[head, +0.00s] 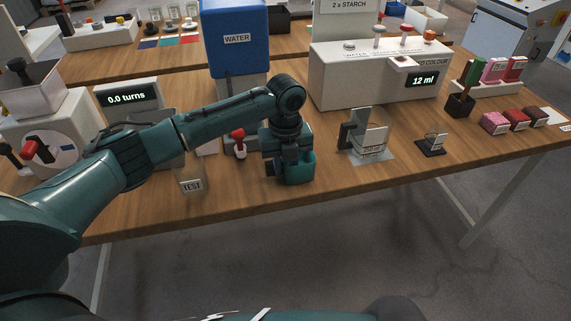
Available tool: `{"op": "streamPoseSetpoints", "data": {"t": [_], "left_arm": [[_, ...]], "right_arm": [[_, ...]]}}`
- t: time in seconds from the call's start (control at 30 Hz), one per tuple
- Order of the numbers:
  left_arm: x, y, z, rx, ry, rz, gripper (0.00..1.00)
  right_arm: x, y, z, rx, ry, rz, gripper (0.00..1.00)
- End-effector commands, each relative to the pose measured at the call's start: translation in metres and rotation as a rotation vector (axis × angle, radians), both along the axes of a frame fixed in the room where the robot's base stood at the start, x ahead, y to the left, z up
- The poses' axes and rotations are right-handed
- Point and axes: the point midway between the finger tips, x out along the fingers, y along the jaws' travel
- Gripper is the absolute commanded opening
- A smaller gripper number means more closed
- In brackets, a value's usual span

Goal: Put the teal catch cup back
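The teal catch cup (300,174) is near the front of the wooden table, below the blue water tank. My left gripper (285,165) points down right at the cup, and its dark parts overlap the cup's upper and left side. The fingertips are largely hidden, so I cannot tell whether they grip the cup. I also cannot tell whether the cup rests on the table or hangs just above it. The blue tank marked WATER (237,40) stands behind, with a red-handled tap (238,137) left of the gripper. My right gripper is not in view.
A small TEST block (191,186) stands left of the cup. A clear measuring vessel (372,142) and a small dark-based holder (432,144) stand to the right. The white colour dispenser reads 12 ml (423,80); a display reads 0.0 turns (127,98). Bare table lies right of the cup.

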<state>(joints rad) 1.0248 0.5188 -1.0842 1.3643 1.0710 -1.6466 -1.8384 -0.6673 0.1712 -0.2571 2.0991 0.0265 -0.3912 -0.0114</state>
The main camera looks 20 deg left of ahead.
Motion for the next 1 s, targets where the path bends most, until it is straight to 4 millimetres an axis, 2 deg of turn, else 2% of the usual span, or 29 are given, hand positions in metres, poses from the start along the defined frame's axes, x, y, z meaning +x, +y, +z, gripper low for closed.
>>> {"op": "streamPoseSetpoints", "data": {"t": [0.23,0.37,0.8,1.0], "left_arm": [[0.0,0.0,0.001,0.0,-0.001,0.0,0.24],[0.001,0.0,0.013,-0.001,-0.003,-0.001,0.24],[0.001,0.0,0.1,-0.001,-0.002,-0.001,0.24],[0.0,0.0,0.121,-0.002,-0.001,0.0,0.24]], "right_arm": [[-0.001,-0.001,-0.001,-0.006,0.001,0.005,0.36],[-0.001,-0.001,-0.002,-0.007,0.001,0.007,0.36],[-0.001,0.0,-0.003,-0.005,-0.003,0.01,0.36],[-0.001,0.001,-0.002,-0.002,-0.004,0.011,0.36]]}}
